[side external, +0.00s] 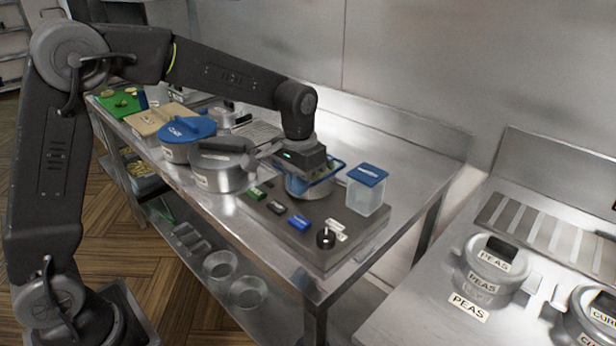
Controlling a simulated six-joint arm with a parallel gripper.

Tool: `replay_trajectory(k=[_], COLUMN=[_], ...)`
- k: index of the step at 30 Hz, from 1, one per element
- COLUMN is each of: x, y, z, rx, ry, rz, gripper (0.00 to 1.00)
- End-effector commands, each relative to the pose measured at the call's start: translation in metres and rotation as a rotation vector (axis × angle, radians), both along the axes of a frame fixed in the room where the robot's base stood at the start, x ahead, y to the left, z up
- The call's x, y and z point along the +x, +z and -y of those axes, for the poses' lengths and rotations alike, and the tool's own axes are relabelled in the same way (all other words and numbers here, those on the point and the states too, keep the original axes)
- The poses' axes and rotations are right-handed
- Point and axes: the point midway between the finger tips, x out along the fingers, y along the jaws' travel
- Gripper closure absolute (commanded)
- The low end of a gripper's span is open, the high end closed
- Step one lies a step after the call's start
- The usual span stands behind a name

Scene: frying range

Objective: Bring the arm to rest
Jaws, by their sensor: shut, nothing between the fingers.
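My gripper (267,153) is over the steel work table, at the end of my arm reaching in from the left. It is shut and empty. Its fingers point left and sit close to the lidded steel pot (222,172); I cannot tell whether they touch it. Behind and below my gripper is a round steel container with a blue rim (314,186), partly hidden by the gripper body.
A blue-lidded clear box (366,190) stands right of my gripper. A blue-lidded pot (186,138) stands left.

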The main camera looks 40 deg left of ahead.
Motion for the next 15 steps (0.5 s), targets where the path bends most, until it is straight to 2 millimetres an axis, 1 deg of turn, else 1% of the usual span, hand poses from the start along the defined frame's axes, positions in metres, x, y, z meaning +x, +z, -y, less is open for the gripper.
replay_trajectory(k=[2, 4, 7, 8, 12, 14, 15], x=[-0.003, -0.01, -0.029, -0.037, -0.08, -0.099, -0.112], y=[0.004, 0.012, 0.033, 0.04, 0.069, 0.077, 0.082], z=[0.0, -0.001, -0.004, -0.005, -0.009, -0.011, -0.012], rx=[0.0, -0.001, -0.003, -0.003, -0.005, -0.005, -0.005], ry=[0.0, 0.0, 0.0, 0.0, 0.0, 0.0, 0.001], rz=[0.008, 0.025, 0.071, 0.089, 0.177, 0.214, 0.24], gripper=[1.0, 1.0, 1.0, 1.0, 1.0, 1.0, 1.0])
